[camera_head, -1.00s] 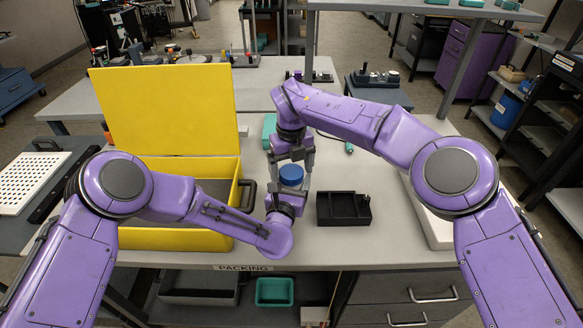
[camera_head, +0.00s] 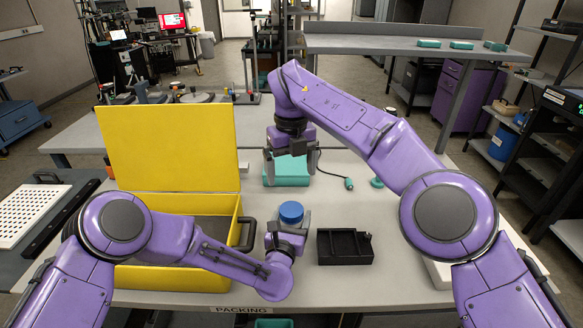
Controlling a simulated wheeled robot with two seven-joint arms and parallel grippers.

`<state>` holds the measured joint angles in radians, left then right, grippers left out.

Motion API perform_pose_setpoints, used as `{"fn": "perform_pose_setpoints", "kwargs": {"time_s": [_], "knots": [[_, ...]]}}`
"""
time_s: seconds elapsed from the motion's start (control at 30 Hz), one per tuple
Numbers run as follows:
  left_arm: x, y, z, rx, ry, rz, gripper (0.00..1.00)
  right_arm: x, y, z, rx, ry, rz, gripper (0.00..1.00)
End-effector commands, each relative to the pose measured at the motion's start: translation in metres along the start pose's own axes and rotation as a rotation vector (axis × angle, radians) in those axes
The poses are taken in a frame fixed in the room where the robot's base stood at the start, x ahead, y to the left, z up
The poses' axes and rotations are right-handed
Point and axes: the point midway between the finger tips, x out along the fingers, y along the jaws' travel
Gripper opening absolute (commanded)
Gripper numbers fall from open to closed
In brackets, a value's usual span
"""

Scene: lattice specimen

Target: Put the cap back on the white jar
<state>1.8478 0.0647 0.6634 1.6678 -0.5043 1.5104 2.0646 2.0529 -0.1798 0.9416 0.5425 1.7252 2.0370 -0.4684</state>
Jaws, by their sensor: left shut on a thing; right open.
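A round blue cap (camera_head: 291,212) sits level at the top of my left gripper (camera_head: 289,225), between its upright fingers. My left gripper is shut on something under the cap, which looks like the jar. The jar's body is mostly hidden by the fingers and wrist, so I cannot see its white side or the seam with the cap. My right gripper (camera_head: 291,168) is open and empty, pointing down above and behind the cap, apart from it.
An open yellow case (camera_head: 170,148) stands at the left, its lid up. A black compartment tray (camera_head: 344,247) lies right of my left gripper. A teal block (camera_head: 291,180) and a cable with a teal plug (camera_head: 349,184) lie behind.

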Motion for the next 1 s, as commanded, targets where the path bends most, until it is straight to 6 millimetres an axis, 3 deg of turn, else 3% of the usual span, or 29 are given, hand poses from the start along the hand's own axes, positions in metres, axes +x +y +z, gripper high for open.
{"fn": "perform_pose_setpoints", "kwargs": {"time_s": [0.3, 0.33, 0.4, 0.67, 0.77, 1.0], "knots": [[0.0, 0.0, 0.0, 0.0, 0.0, 0.0, 0.0, -0.004, 0.0, 0.0, 0.0, 0.0, 0.001, 0.95], [0.0, 0.0, 0.0, 0.0, 0.0, 0.0, 0.83, -0.004, 0.0, 0.0, 0.0, 0.0, 0.001, 0.95], [0.0, 0.0, 0.0, 0.0, 0.0, 0.0, 1.0, -0.004, 0.0, 0.0, 0.0, 0.0, 0.001, 0.95], [-0.003, 0.0, -0.001, -0.001, 0.0, 0.0, 1.0, -0.001, 0.0, 0.0, 0.0, 0.0, 0.001, 0.95], [-0.016, 0.0, -0.003, -0.001, 0.001, -0.001, 1.0, 0.005, 0.0, 0.0, 0.0, 0.0, 0.001, 0.95], [-0.069, 0.0, -0.004, -0.001, 0.0, -0.002, 1.0, 0.026, 0.0, 0.0, 0.0, 0.0, 0.001, 0.95]]}}
